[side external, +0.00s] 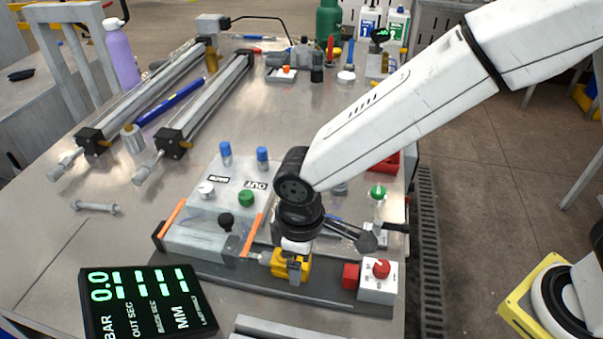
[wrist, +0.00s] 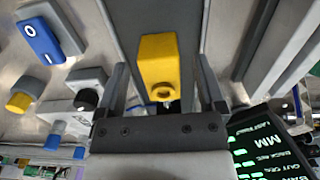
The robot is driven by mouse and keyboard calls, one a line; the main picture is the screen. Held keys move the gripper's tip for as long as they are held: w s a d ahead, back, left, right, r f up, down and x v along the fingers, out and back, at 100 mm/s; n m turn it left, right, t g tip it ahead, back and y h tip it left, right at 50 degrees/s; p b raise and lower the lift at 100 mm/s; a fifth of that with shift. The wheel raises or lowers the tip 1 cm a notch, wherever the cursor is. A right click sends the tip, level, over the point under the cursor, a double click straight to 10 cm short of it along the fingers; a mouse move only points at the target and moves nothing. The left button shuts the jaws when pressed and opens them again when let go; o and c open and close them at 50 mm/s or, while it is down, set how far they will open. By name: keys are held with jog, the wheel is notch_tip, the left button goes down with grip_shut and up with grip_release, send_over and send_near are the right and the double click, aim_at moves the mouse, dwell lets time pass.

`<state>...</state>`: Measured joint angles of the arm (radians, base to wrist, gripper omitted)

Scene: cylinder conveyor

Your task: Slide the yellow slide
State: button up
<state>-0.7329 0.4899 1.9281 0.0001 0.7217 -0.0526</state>
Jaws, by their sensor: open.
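The yellow slide (side external: 302,267) is a small block on a dark rail (side external: 335,295) near the front edge of the bench. My gripper (side external: 294,253) is pointing down right above it, its tip partly overlapping the block in the side external view. In the wrist view, the yellow slide (wrist: 157,58) shows between the two fingers of my gripper (wrist: 162,75). The fingers are spread, one on each side, with a visible gap to the block. Whether the fingertips reach down beside the block is hard to tell.
A red block (side external: 350,275) and a white box with a red button (side external: 377,287) are at the rail's right. A panel with knobs (side external: 225,190) and orange strips stands behind left. A digital display (side external: 150,303) lies front left. Two cylinders (side external: 205,105) lie further back.

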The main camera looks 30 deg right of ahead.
jog(key=shift+r, duration=2.85)
jog(key=d+m, duration=0.2)
jog(key=d, duration=0.5)
jog(key=d+f+m+t, duration=0.1)
jog(key=d+m, duration=0.1)
jog(key=d, duration=0.6)
jog(key=d+f+m+t, duration=0.1)
jog(key=d+m, duration=0.1)
jog(key=d, duration=0.5)
jog(key=shift+d+f+m, duration=0.2)
jog(key=shift+d+m, duration=0.05)
jog(key=shift+m, duration=0.15)
jog(key=s+d+f+m, duration=0.1)
jog(key=s+d+m, duration=0.1)
jog(key=d, duration=0.4)
jog(key=shift+s+t, duration=0.3)
jog(key=shift+s, duration=0.4)
